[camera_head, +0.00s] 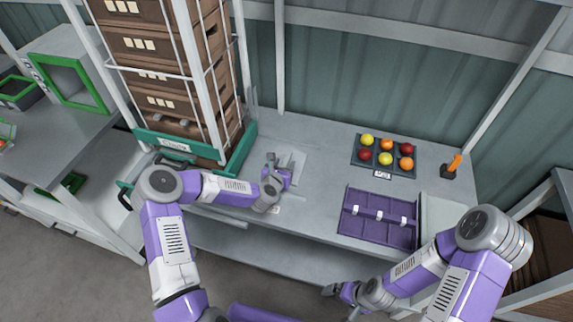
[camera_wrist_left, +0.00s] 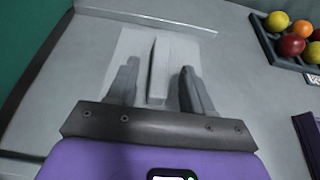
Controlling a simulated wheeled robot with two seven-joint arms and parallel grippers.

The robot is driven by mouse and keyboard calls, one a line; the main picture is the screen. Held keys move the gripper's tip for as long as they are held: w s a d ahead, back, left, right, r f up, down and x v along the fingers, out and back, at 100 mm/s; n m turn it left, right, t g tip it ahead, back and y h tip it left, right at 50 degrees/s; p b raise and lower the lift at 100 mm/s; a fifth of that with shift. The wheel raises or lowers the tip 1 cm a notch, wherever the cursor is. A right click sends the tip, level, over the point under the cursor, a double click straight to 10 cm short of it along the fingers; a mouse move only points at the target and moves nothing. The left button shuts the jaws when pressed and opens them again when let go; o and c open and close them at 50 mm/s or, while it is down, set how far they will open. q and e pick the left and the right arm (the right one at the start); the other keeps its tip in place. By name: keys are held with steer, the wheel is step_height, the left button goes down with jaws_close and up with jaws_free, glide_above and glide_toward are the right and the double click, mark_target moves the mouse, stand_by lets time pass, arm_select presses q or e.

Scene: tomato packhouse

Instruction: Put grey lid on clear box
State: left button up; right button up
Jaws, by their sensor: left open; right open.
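My left gripper (camera_head: 284,168) is open over the table, just right of the tall crate stack. In the left wrist view its two dark fingers (camera_wrist_left: 159,84) stand apart on either side of a raised grey bar (camera_wrist_left: 158,68). The bar sits over a pale, roughly square patch (camera_wrist_left: 128,46), which also shows in the head view (camera_head: 297,155). This looks like the grey lid with its handle; I cannot tell whether the clear box is under it. No clear box can be made out elsewhere. My right gripper (camera_head: 330,290) is open and empty, low in front of the table.
A dark tray (camera_head: 382,168) of red, yellow and orange tomatoes stands at the back. A purple divided crate (camera_head: 375,232) lies nearer the right front. An orange-handled tool (camera_head: 455,163) stands at the right. The brown crate stack (camera_head: 160,60) blocks the left.

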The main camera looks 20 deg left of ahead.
arm_select(q)
steer(key=shift+w+f, duration=0.2)
steer(key=shift+w, duration=0.3)
jaws_close()
